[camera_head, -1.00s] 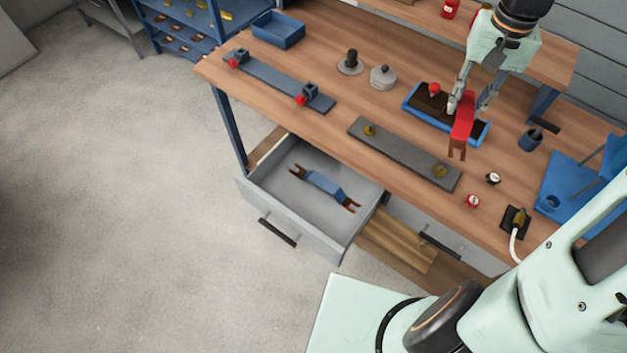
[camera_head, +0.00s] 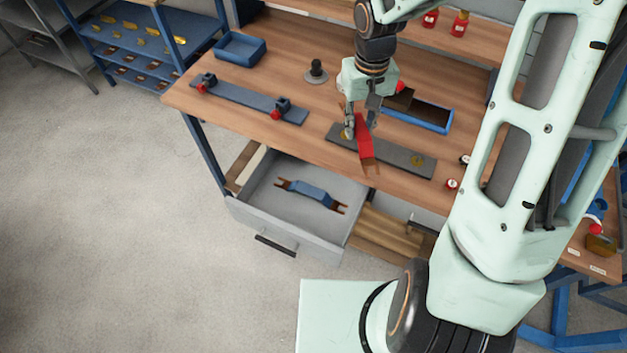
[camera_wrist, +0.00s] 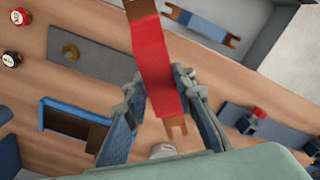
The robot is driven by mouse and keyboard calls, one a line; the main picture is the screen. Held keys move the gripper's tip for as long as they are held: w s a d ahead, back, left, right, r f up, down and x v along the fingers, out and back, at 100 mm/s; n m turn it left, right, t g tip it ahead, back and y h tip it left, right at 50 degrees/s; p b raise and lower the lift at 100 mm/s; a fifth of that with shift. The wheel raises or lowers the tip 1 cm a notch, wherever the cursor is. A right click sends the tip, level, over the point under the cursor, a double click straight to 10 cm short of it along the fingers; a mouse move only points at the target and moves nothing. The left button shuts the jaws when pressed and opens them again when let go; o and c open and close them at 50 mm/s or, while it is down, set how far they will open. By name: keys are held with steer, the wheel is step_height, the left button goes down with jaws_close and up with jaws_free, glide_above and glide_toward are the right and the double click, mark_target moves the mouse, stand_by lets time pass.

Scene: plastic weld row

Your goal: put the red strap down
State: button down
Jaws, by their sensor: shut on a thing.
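The red strap (camera_head: 364,142) has brown forked ends. My gripper (camera_head: 361,128) is shut on it and holds it over the dark grey plate with brass studs (camera_head: 395,153) on the bench. In the wrist view the strap (camera_wrist: 154,62) runs between the two fingers of my gripper (camera_wrist: 160,95), one end toward the open drawer. It looks raised above the bench; how far I cannot tell. A blue strap (camera_head: 311,193), also with brown forked ends, lies in the open grey drawer (camera_head: 285,235).
A blue bar with red-knobbed clamps (camera_head: 245,98) lies on the bench's left part. A blue-rimmed tray (camera_head: 425,122) is behind the strap. A blue bin (camera_head: 240,48) and a dark post (camera_head: 316,70) stand farther back.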

steer(key=s+a+f+n+p, duration=0.5)
steer(key=s+a+f, duration=0.1)
steer(key=s+f, duration=0.35)
steer(key=s+d+f+n+p, duration=0.1)
steer(key=s+n+p, duration=0.35)
steer(key=s, duration=0.65)
steer(key=shift+n, duration=0.35)
steer(key=w+a+f+b, duration=0.2)
steer(key=a+f+b, duration=0.1)
steer(key=b, duration=0.9)
steer(key=shift+w+b, duration=0.25)
steer(key=shift+b, duration=0.05)
steer(key=shift+b, duration=0.5)
